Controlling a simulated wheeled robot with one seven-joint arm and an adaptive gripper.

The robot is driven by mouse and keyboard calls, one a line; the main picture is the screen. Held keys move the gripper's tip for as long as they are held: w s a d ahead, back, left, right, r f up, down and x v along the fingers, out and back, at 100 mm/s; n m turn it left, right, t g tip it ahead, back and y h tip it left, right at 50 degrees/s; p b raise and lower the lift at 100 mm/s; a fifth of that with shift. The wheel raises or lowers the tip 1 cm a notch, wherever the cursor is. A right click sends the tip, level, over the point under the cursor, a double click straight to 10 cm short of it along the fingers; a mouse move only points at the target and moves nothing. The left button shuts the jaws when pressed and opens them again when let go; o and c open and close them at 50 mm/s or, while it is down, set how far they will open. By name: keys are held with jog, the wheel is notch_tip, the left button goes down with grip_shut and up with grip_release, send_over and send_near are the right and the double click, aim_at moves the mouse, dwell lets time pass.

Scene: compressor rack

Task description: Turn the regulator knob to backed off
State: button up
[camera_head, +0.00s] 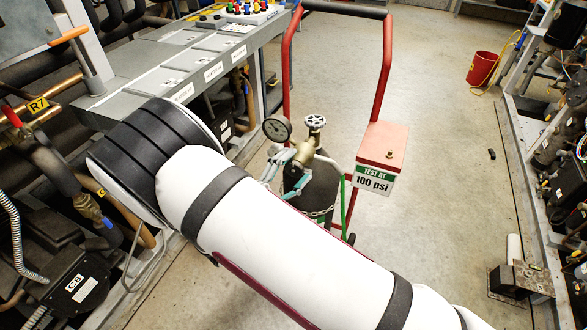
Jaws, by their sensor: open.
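The regulator's brass body (303,156) sits on top of a dark gas cylinder (318,190) on a red hand cart. A round dial gauge (277,128) stands at its upper left, and a pale handwheel (315,121) rises above it. My gripper (289,170) shows in small part past the upper edge of my arm, its pale fingers apart at the left side of the regulator. The regulator knob is not clearly visible; the fingers and my arm crowd that spot. I cannot tell whether the fingers touch it.
The cart's red frame (382,68) rises around the cylinder. A red box (382,146) on it bears a "TEST AT 100 psi" sign (374,180). A grey panel bench (160,70) and pipes line the left. The floor (445,170) right of the cart is mostly clear.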

jog(key=v, duration=1.2)
jog(key=shift+f, duration=0.1)
jog(key=shift+d, duration=0.1)
jog(key=s+d+r+m+g+y+p, duration=0.1)
jog(key=s+d+r+m+g+p, duration=0.15)
jog(key=d+r+m+g, duration=1.6)
jog(key=s+d+r+m+t+y+p, duration=0.1)
jog(key=s+d+r+m+t+y, duration=0.1)
jog(key=m, duration=0.9)
jog(key=s+d+r+m+t+y+p, duration=0.1)
jog(key=s+d+r+m+t+y, duration=0.1)
jog(key=s+d+r+m+y, duration=0.3)
jog(key=s+d+r+m+t+y+p, duration=0.2)
jog(key=s+r+m, duration=0.4)
jog(key=m, duration=1.2)
jog(key=s+d+t+y, duration=0.1)
jog(key=s+d+y, duration=0.1)
jog(key=s, duration=0.2)
jog(key=shift+s+y, duration=0.2)
jog(key=shift+y, duration=0.2)
